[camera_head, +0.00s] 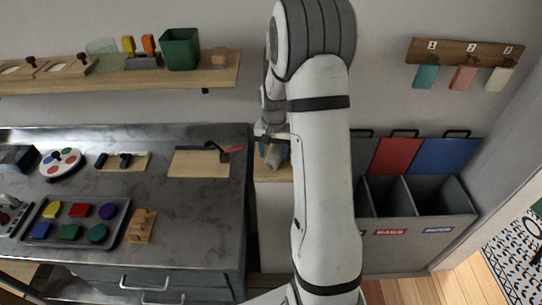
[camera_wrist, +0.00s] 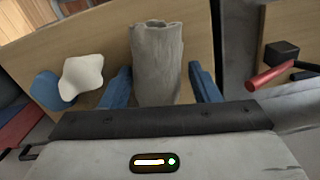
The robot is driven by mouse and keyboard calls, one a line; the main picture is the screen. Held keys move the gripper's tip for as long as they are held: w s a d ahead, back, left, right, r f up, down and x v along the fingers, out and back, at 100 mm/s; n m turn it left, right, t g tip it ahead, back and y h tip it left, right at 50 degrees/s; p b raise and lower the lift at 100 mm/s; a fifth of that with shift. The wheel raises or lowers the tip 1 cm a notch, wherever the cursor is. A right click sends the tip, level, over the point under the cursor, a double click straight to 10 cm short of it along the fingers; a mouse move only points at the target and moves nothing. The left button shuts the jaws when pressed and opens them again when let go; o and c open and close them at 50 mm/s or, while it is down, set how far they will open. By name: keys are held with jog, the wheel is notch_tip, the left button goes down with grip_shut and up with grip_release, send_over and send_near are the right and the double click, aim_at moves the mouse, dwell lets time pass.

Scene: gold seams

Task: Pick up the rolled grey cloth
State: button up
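My gripper (camera_wrist: 160,86) is open, with one blue finger on each side of the cloth. A narrow gap shows at the right finger; at the left finger I cannot tell whether it touches. In the head view my gripper (camera_head: 272,137) is over the narrow wooden top beside the counter, and the cloth (camera_head: 276,157) shows small and partly hidden below it.
A white crumpled cloth (camera_wrist: 82,76) and a blue one (camera_wrist: 46,90) lie left of the roll. At right, a red-handled tool (camera_wrist: 270,77) lies on a board on the dark counter (camera_head: 190,215). Sorting bins (camera_head: 440,195) stand right of my arm.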

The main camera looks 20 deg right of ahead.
jog(key=c, duration=0.7)
jog(key=shift+o, duration=0.2)
